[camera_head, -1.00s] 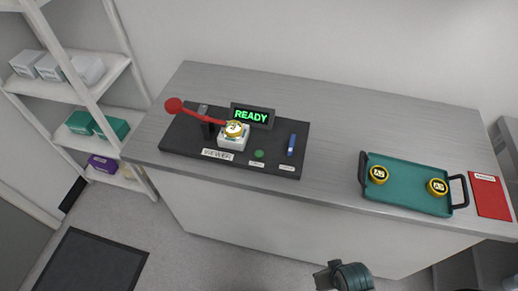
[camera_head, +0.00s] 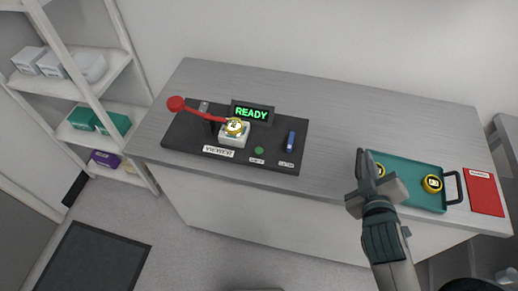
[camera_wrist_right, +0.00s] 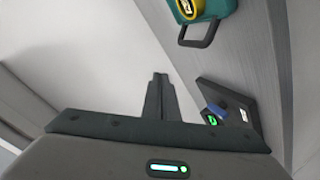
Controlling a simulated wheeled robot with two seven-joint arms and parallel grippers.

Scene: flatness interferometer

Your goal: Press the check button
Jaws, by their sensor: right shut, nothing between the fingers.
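The black instrument base (camera_head: 190,140) stands on the left part of the bench, with a lit READY display (camera_head: 252,113). A small round green button (camera_head: 259,151) sits near its front edge, beside a blue upright piece (camera_head: 291,141). The small labels there are too blurred to read surely. In the right wrist view the green button (camera_wrist_right: 212,120) and blue piece (camera_wrist_right: 217,110) show right of the fingers. My right gripper (camera_head: 364,163) is shut and empty, apart from the base and in front of the tray's left end. Its shut fingers (camera_wrist_right: 159,92) show in the wrist view. My left gripper is not in view.
A teal tray (camera_head: 410,175) with gold discs lies at right, partly hidden by my arm. A red card (camera_head: 484,193) lies beyond it. Bare bench separates base and tray.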

